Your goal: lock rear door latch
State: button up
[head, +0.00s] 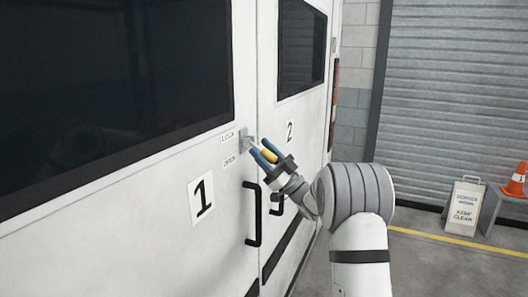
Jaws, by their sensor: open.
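The latch (244,141) is a small grey metal plate on the white door marked 1 (201,197), near the seam with the door marked 2 (289,132). Two small labels (228,137) sit just left of it; the upper seems to read LOCK and the lower OPEN. My gripper (254,148), with blue fingers and a yellow part between them, is open just right of the latch. Its fingertips overlap the latch's right edge in the picture; I cannot tell whether they touch. The latch's lever is too small and partly covered to read its position.
Two black door handles (252,214) stand out below my gripper, near the seam. Dark windows fill the upper doors. At right are a grey roller shutter (455,90), a white sign board (465,207) and an orange cone (516,180). The floor before the shutter is mostly clear.

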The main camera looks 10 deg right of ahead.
grip_shut()
dwell(0.4)
